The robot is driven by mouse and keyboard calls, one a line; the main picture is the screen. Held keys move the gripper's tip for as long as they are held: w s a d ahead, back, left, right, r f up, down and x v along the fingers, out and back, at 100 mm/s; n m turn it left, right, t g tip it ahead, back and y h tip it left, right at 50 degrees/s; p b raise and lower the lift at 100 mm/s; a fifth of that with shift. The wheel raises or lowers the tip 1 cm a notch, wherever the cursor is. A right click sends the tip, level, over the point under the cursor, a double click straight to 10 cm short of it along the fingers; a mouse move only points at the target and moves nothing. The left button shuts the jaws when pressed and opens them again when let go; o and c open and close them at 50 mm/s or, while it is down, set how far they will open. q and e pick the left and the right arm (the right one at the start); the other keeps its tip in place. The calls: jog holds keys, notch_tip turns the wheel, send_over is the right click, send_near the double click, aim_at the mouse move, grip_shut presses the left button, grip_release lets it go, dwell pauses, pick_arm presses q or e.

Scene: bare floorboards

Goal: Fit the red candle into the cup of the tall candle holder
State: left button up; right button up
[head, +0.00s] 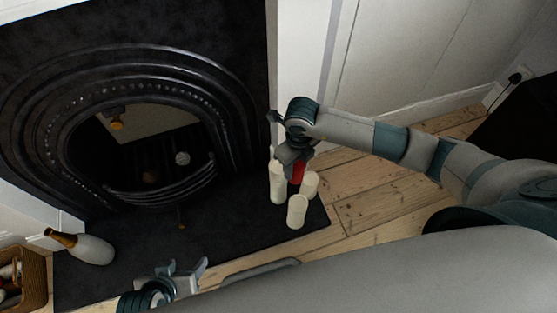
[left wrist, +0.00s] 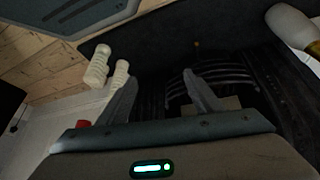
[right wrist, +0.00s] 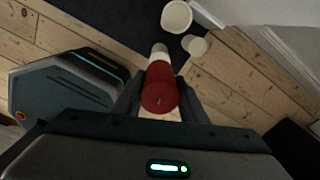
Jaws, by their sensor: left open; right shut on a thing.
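The red candle (head: 297,172) is upright between the fingers of my right gripper (head: 297,152), which is shut on it; it fills the middle of the right wrist view (right wrist: 160,94). A white holder (right wrist: 159,51) shows just beyond the candle's lower end; I cannot tell whether they touch. The tall cream candle holder (head: 277,184) stands immediately left of the candle in the head view. Two shorter cream holders stand close by, one at the right (head: 311,184) and one in front (head: 297,212). My left gripper (head: 183,271) is open and empty, low over the hearth.
The dark fireplace (head: 236,120) rises behind the dark hearth slab (head: 235,220). A white bottle with a gold neck (head: 92,249) lies at the left, near a wicker basket (head: 34,280). Bare floorboards (head: 375,205) are clear at the right.

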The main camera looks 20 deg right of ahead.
pick_arm(q)
jog(key=shift+w+d+r+t+h+b, duration=0.1)
jog(key=shift+w+d+t+h+b, duration=0.2)
jog(key=shift+d, duration=0.35)
jog(key=shift+w+d+r+t+h+b, duration=0.1)
jog(key=shift+d+t+h+b, duration=0.15)
jog(key=shift+d+b, duration=0.3)
pick_arm(e)
jog(key=w+a+f, duration=0.2)
jog(key=w+f, duration=0.4)
jog(key=w, duration=0.4)
jog(key=shift+w+f, duration=0.2)
jog(key=shift+w, duration=0.1)
pick_arm(q)
jog(key=shift+f, duration=0.1)
pick_arm(e)
notch_tip(320, 180, down, 3)
jog(key=shift+f, duration=0.2)
pick_arm(q)
jog(key=shift+w+d+r+t, duration=0.25)
jog(key=shift+w+r+t, duration=0.2)
jog(key=shift+w, duration=0.2)
pick_arm(e)
jog(key=shift+f, duration=0.3)
pick_arm(q)
jog(key=shift+s+f+b, duration=0.1)
jog(key=shift+f+b, duration=0.1)
jog(key=shift+b, duration=0.2)
pick_arm(e)
jog(key=shift+f, duration=0.2)
